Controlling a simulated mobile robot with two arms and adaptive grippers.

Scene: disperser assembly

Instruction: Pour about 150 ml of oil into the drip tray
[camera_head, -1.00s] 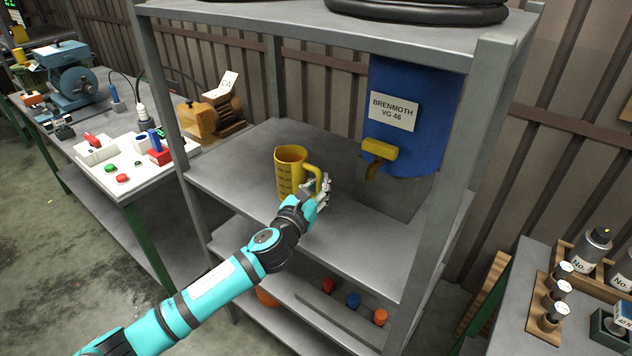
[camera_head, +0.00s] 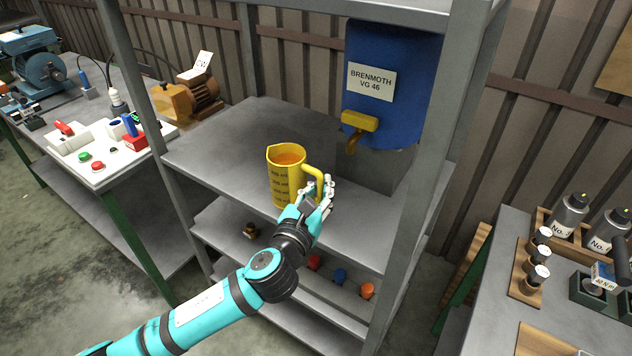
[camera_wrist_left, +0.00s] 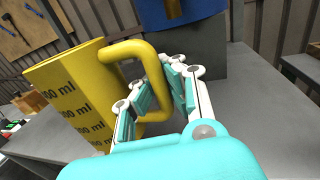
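A yellow measuring jug (camera_head: 283,185) with ml marks stands upright at the front of the middle shelf; I cannot tell whether its base touches the shelf. An orange-brown surface shows inside it. The jug fills the left of the left wrist view (camera_wrist_left: 75,100). My left gripper (camera_head: 325,192) is at the right side of the jug, its fingers closed around the handle (camera_wrist_left: 153,75). The blue oil tank (camera_head: 395,95), labelled BRENMOTH VG 46, with a yellow tap (camera_head: 360,121), is behind and right of the jug. I cannot pick out the drip tray. My right gripper is not in view.
Grey shelf posts (camera_head: 425,170) stand right of the gripper and at the left. The middle shelf (camera_head: 225,150) is clear left of the jug. A lower shelf holds red, blue and orange items (camera_head: 340,275). Benches with equipment stand left (camera_head: 105,175) and right (camera_head: 510,225).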

